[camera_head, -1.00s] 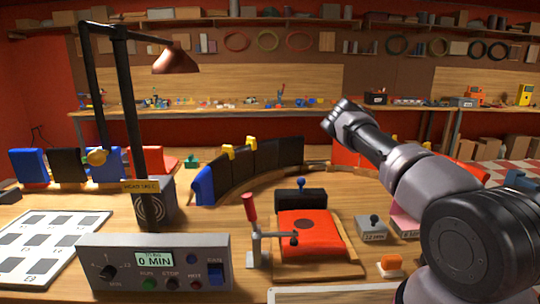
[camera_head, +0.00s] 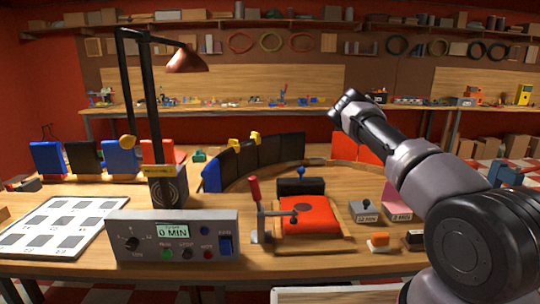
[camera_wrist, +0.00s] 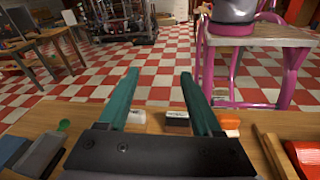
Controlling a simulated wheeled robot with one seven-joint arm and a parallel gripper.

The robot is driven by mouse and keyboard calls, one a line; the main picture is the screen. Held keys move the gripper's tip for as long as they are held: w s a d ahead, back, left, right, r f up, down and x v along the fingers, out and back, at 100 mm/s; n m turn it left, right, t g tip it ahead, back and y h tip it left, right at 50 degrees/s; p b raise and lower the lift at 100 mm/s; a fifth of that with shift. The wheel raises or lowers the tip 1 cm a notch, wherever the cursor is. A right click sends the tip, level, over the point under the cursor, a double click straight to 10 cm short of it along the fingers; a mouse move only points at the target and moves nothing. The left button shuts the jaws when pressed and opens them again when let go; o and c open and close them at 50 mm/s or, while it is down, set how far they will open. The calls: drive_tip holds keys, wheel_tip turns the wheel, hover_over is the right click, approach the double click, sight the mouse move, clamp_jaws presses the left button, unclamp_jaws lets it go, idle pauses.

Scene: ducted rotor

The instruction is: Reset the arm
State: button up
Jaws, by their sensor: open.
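My gripper shows in the wrist view (camera_wrist: 160,100) with its two green fingers spread apart and nothing between them. It points out over the edge of the workbench toward the checkered floor. In the head view my arm reaches up from the lower right, and its far end is raised above the bench; the fingers cannot be made out there. The wooden workbench (camera_head: 330,262) lies below. On it are an orange-red block in a fixture (camera_head: 308,215) with a red-handled clamp (camera_head: 256,195), and a grey control box (camera_head: 190,250) reading 0 MIN.
A black lamp (camera_head: 150,110) stands at the left by a white card with grey squares (camera_head: 95,205). A curved row of dark panels (camera_head: 265,155) stands behind the fixture. A pink stool (camera_wrist: 255,60) stands beyond the bench edge.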

drive_tip(key=s+a+r+n+t+y, duration=0.1)
drive_tip(key=s+r+t, duration=0.35)
drive_tip(key=r, duration=0.25)
drive_tip(key=s+a+r+t+y, duration=0.1)
drive_tip(key=s+a+r+t, duration=0.15)
drive_tip(key=s+r, duration=0.35)
drive_tip(key=s+a+r+m+t+y, duration=0.1)
drive_tip(key=s+a+r+m+t, duration=0.1)
drive_tip(key=s+a+r+t, duration=0.4)
drive_tip(key=s+a+r+m+t+y, duration=0.2)
drive_tip(key=s+a+r+t, duration=0.4)
drive_tip(key=a+t, duration=0.4)
drive_tip(key=shift+s+a+m+t, duration=0.3)
drive_tip(key=shift+s+a+m, duration=0.4)
drive_tip(key=shift+a, duration=1.1)
drive_tip(key=shift+r, duration=0.1)
